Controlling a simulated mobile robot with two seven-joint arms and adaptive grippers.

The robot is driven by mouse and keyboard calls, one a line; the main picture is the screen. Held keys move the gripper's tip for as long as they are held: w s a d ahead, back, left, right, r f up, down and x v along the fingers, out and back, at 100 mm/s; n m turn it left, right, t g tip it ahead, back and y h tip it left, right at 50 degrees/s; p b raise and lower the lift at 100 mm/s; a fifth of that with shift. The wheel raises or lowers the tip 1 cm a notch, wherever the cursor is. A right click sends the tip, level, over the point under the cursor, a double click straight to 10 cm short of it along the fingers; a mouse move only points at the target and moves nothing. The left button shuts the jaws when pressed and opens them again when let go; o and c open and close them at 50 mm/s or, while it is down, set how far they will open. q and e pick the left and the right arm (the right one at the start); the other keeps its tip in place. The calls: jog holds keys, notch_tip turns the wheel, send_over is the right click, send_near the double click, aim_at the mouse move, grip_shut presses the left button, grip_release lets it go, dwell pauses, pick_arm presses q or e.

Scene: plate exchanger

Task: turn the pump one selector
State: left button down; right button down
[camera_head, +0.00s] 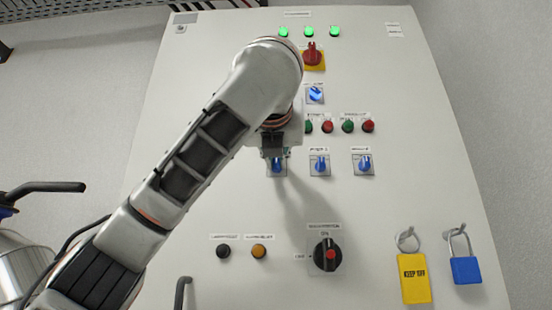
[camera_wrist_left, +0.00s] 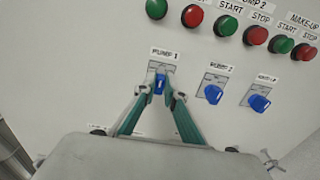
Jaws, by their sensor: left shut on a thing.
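The pump one selector is a blue knob on a small grey plate, below the "PUMP 1" label in the left wrist view (camera_wrist_left: 159,84). In the head view the selector (camera_head: 277,170) shows only partly, under my left gripper. My left gripper (camera_wrist_left: 160,88) has its two fingers shut on the blue knob from either side. In the head view my left gripper (camera_head: 276,156) points down at the panel, and my left arm hides part of the upper left panel. My right gripper is in neither view.
Two more blue selectors sit to the right, the middle one (camera_head: 319,164) and the right one (camera_head: 364,163). Green and red buttons (camera_head: 348,126) are above. A black rotary switch (camera_head: 328,254), a yellow tag (camera_head: 414,278) and a blue padlock (camera_head: 465,269) are lower down.

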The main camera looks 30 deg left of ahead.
pick_arm(q)
jog(key=shift+w+a+f+n+b, duration=0.1)
jog(key=shift+f+n+b, duration=0.1)
jog(key=shift+n+b, duration=0.65)
jog(key=shift+w+f+n+b, duration=0.1)
jog(key=shift+f+n+b, duration=0.05)
jog(key=shift+n+b, duration=1.35)
jog(key=shift+n, duration=0.05)
jog(key=n, duration=0.1)
jog(key=n+b, duration=0.1)
jog(key=shift+s+a+r+n+b, duration=0.1)
jog(key=shift+s+n+b, duration=0.05)
jog(key=shift+n+b, duration=0.2)
jog(key=shift+s+n, duration=0.1)
jog(key=shift+n, duration=0.35)
jog(key=shift+r, duration=0.1)
jog(key=shift+s+n, duration=0.1)
jog(key=shift+n, duration=0.3)
jog(key=c, duration=2.1)
grip_release()
jog(key=shift+a, duration=0.1)
